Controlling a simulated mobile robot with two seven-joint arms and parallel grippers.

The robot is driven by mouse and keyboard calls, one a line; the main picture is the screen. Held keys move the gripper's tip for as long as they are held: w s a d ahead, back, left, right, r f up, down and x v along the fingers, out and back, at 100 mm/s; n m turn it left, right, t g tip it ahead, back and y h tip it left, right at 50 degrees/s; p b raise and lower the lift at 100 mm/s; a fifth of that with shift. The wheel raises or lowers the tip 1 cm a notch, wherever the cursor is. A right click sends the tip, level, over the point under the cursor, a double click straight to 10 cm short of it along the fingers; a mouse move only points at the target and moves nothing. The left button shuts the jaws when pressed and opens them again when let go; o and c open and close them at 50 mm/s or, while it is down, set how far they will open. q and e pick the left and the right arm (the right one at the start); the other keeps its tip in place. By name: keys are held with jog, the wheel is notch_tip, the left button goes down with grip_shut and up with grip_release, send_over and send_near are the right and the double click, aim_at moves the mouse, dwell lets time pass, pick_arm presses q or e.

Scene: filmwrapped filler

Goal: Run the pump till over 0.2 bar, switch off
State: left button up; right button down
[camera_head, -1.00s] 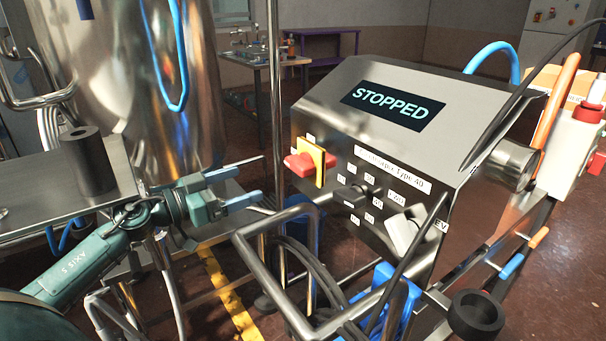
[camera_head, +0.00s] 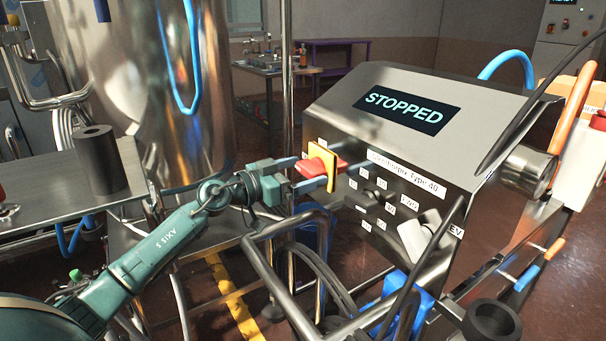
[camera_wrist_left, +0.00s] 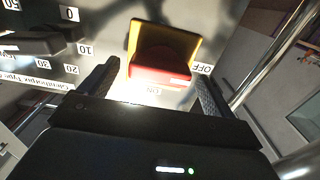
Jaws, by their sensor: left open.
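The pump's metal control box (camera_head: 440,85) stands at the right in the head view, its display (camera_head: 405,108) reading "STOPPED". A red and yellow rotary switch (camera_head: 322,165) sits on its front face. My left gripper (camera_head: 305,172) is open at the switch, its blue fingers pointing at it. A black selector knob (camera_head: 366,174) with number labels sits right of the switch. My right gripper is not in view.
A bent metal tube handle (camera_head: 262,268) and dark cables stand in front of the box. A metal table (camera_head: 50,180) with a black cylinder (camera_head: 95,160) is at the left. A large steel tank (camera_head: 190,120) stands behind my left arm.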

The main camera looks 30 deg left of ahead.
pick_arm(q)
jog(key=shift+w+d, duration=0.2)
jog(key=shift+w, duration=0.1)
jog(key=c, duration=1)
jog(key=shift+o, duration=0.2)
